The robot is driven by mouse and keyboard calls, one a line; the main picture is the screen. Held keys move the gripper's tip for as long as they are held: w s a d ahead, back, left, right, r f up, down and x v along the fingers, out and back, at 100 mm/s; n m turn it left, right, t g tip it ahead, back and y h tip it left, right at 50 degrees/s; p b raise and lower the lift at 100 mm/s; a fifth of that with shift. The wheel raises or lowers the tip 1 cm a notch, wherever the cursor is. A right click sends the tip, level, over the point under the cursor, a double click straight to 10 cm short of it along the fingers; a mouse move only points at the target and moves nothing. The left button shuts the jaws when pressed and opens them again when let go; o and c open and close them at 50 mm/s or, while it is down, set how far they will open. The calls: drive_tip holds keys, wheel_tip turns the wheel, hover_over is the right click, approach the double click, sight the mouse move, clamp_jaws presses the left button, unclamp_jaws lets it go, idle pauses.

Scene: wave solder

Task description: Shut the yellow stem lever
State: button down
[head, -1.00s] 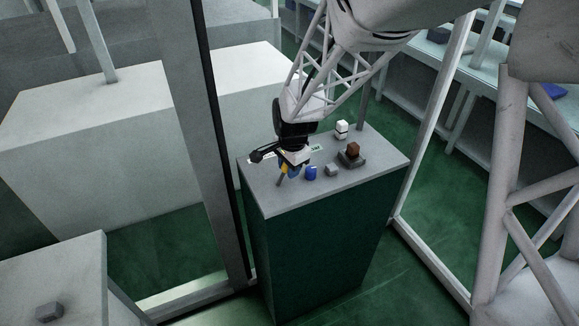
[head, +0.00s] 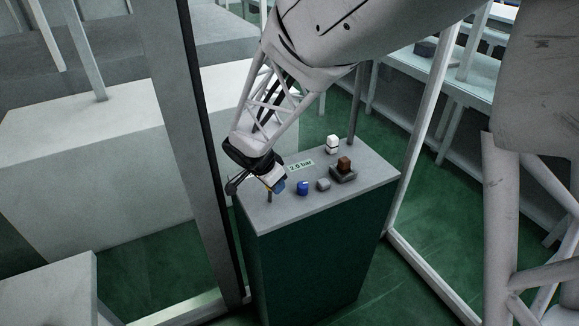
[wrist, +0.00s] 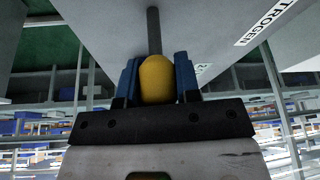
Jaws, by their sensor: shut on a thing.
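The yellow stem lever (wrist: 157,82) shows in the wrist view as a rounded yellow grip, with a dark grey stem (wrist: 154,30) running from it to the pale surface. My gripper (wrist: 158,72) has its two blue fingers on either side of the yellow grip and is shut on it. In the head view, my gripper (head: 273,187) is at the left part of the cabinet top, low over it. The grey stem (head: 269,197) shows just below the fingers there. Most of the yellow grip is hidden by my gripper in that view.
The grey cabinet top (head: 345,192) also carries a blue part (head: 303,188), a small grey block (head: 323,184), a brown block on a dark base (head: 343,170), a white part (head: 332,144) and a "2.0 bar" label (head: 301,165). A dark post (head: 205,150) stands close on the left.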

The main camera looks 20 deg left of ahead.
drive_tip(key=shift+s+a+r+t+h, duration=0.1)
drive_tip(key=shift+s+a+t+h, duration=0.45)
drive_tip(key=shift+t+h, duration=0.25)
drive_tip(key=shift+s+a+t+h, duration=0.35)
drive_tip(key=shift+t+h, duration=0.3)
drive_tip(key=shift+t, duration=0.05)
drive_tip(key=shift+s+a+t+h, duration=0.35)
drive_tip(key=shift+t+h, duration=0.3)
drive_tip(key=shift+t, duration=0.05)
drive_tip(key=c, duration=0.8)
unclamp_jaws()
drive_tip(key=shift+f, duration=0.2)
drive_tip(key=shift+s+a+r, duration=0.1)
drive_tip(key=shift+s+a+r, duration=0.25)
drive_tip(key=shift+s+r, duration=0.05)
drive_tip(key=shift+s, duration=0.05)
drive_tip(key=shift+s+a+r, duration=0.1)
drive_tip(key=shift+s+a, duration=1.15)
drive_tip(key=shift+s, duration=0.35)
drive_tip(key=shift+s+a+r, duration=0.1)
drive_tip(key=shift+s+a, duration=1.1)
drive_tip(key=shift+s, duration=0.45)
drive_tip(key=shift+s+a+r, duration=0.1)
drive_tip(key=shift+s+a, duration=1.15)
drive_tip(key=shift+s, duration=0.35)
